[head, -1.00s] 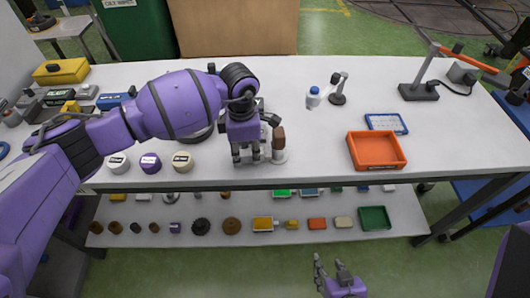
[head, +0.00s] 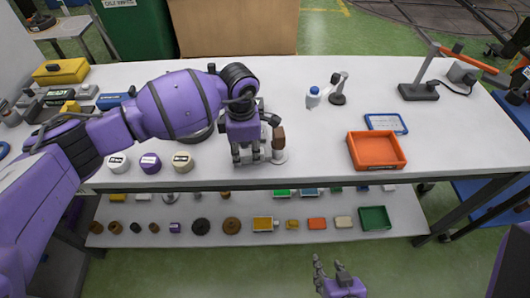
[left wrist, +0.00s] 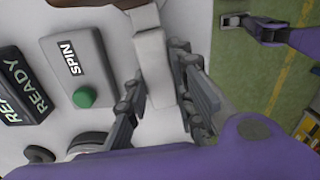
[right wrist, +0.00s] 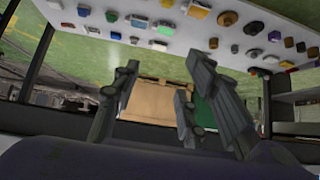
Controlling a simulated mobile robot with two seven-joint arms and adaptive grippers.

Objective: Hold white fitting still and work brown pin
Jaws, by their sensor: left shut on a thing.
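The white fitting (head: 279,157) stands near the bench's front edge, with the brown pin (head: 278,137) upright at its top. My left gripper (head: 247,154) is beside it, pointing down. In the left wrist view its fingers close on both sides of the pale block of the white fitting (left wrist: 156,70); part of the fitting is hidden by the fingers. The brown pin is not clear in that view. My right gripper (head: 335,272) is open and empty, low in front of the bench, well away from the fitting. Its spread fingers also show in the right wrist view (right wrist: 165,100).
An orange tray (head: 376,165) and a blue-framed card (head: 386,123) lie to the right. A blue-capped bottle (head: 313,97) stands behind the fitting. A grey SPIN box (left wrist: 75,65) is close to my left gripper. The lower shelf (head: 190,240) holds several small parts.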

